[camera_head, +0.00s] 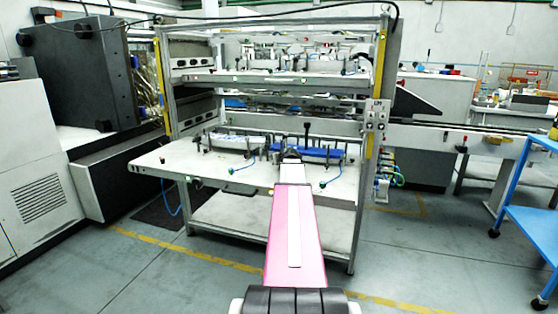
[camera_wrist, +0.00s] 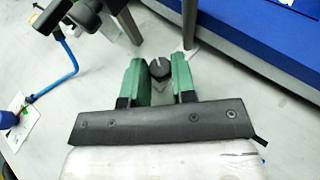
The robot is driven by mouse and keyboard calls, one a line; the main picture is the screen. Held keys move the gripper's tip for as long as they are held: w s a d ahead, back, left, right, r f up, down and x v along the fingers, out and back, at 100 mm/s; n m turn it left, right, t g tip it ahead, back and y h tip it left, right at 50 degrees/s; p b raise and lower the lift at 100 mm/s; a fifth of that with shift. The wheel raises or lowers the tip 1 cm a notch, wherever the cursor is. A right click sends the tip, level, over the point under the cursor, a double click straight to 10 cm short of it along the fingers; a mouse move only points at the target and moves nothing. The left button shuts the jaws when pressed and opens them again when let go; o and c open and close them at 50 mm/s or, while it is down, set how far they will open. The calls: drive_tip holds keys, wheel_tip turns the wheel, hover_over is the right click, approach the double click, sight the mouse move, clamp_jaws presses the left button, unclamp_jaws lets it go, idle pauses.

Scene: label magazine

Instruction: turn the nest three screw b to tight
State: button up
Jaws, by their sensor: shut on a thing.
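My gripper (camera_wrist: 161,80), with two green fingers, is shut on a small dark knob (camera_wrist: 158,68) with a light line across its top. I take this knob to be screw b of nest three; no label on it can be read. The knob stands on the pale table plate, close to a metal rail. In the head view my gripper (camera_head: 291,157) is at the front of the blue label stack (camera_head: 312,153); the knob is hidden there.
A white label stack (camera_head: 230,143) is to the left on the table (camera_head: 170,163). In the wrist view, a black clamp part (camera_wrist: 85,14) is close at upper left, and a blue hose (camera_wrist: 62,78) runs beside it. A machine shelf (camera_head: 275,79) overhangs behind.

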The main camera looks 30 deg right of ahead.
drive_tip(key=shift+a+m+h, duration=0.1)
drive_tip(key=shift+m+h, duration=0.5)
drive_tip(key=shift+h, duration=0.1)
drive_tip(key=shift+m+g+h, duration=0.4)
drive_tip(key=o, duration=0.9)
drive_tip(key=v, duration=1)
drive_tip(key=shift+s+a+r, duration=0.1)
drive_tip(key=shift+s+r, duration=0.05)
drive_tip(key=shift+s, duration=0.2)
